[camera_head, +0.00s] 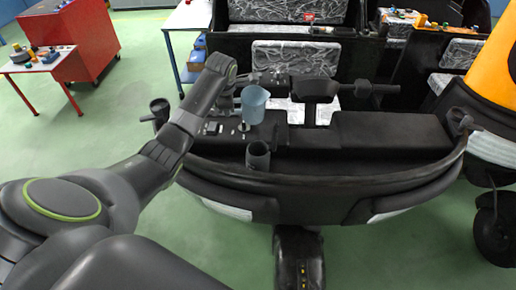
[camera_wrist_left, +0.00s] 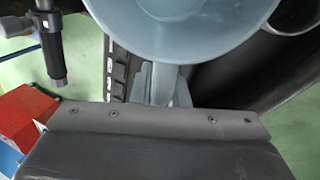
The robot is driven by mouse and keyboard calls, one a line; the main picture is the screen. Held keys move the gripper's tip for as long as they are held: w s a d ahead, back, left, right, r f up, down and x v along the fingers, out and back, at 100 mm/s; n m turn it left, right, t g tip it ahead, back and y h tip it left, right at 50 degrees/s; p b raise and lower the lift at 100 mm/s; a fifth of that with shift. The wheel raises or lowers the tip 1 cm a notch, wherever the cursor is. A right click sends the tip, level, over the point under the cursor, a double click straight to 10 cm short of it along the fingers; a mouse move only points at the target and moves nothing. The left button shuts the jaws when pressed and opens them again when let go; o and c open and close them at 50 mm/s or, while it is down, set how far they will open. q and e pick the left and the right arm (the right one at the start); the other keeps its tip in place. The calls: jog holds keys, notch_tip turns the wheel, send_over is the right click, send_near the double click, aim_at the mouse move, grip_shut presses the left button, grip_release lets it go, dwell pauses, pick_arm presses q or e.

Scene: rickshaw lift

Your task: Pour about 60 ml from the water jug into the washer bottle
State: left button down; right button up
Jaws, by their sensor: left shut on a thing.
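The water jug (camera_head: 253,106) is a translucent blue vessel, held near upright above the vehicle's black front panel. My left gripper (camera_head: 243,84) reaches it from the left side and is shut on it. In the left wrist view the jug (camera_wrist_left: 180,22) fills the top, with the fingers (camera_wrist_left: 165,88) closed at its handle. A dark open-topped cylinder (camera_head: 258,158), which looks like the washer bottle, stands on the panel below and in front of the jug, apart from it. The water level cannot be made out. My right gripper is not in view.
The vehicle's black front panel (camera_head: 390,135) spans the middle, with a handlebar (camera_head: 350,89) behind. A red table (camera_head: 40,62) and red cabinet (camera_head: 85,35) stand far left. Green floor is clear at left.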

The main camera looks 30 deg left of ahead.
pick_arm(q)
jog(key=shift+w+a+f+g+h, duration=0.1)
jog(key=shift+w+a+g+h, duration=0.1)
jog(key=shift+w+g+h, duration=0.35)
jog(key=shift+w+a+r+g+h, duration=0.15)
jog(key=shift+r+g+h, duration=0.15)
jog(key=shift+g, duration=0.45)
